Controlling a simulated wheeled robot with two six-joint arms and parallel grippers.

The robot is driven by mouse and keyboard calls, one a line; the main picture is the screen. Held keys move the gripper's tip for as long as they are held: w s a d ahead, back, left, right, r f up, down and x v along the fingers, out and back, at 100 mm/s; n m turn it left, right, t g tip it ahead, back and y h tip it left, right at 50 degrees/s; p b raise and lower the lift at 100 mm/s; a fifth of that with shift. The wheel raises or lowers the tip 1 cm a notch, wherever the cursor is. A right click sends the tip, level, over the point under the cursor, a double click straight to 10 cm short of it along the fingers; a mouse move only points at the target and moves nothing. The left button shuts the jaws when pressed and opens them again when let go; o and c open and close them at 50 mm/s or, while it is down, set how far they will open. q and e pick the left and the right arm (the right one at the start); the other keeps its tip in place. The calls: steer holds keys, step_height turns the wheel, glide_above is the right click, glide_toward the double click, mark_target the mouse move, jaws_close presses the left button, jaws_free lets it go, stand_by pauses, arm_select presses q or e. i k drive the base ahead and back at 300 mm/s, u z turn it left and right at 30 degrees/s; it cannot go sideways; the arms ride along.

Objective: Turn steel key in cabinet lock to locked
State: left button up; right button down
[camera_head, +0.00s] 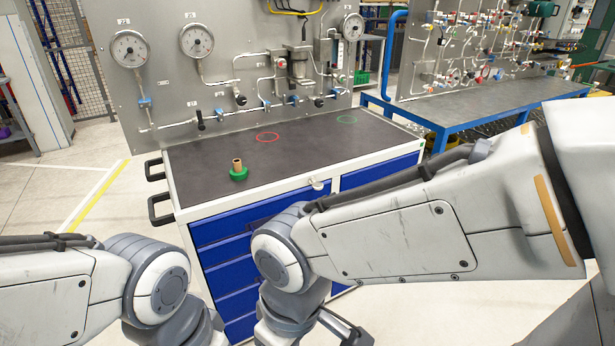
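The cabinet (215,215) is white with blue drawers and a dark worktop. A small pale metal piece (316,183), which looks like the lock with its key, sits at the front top edge between the two drawer columns. It is too small to tell the key's angle. My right arm crosses in front of the drawers, with its wrist below and left of the lock. Only a dark part of my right gripper (345,328) shows at the bottom edge, apart from the lock; its fingertips are not clear. My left arm is at the lower left, its gripper out of frame.
A green-based brass fitting (238,171) stands on the worktop. The gauge panel (190,90) rises behind. A blue-framed bench (480,105) stands at right. Floor at left is clear.

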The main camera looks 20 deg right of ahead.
mark_target(316, 186)
steer(key=z, duration=0.05)
steer(key=k, duration=0.5)
steer(key=u, duration=1.15)
steer(key=i, duration=0.75)
steer(key=z, duration=0.85)
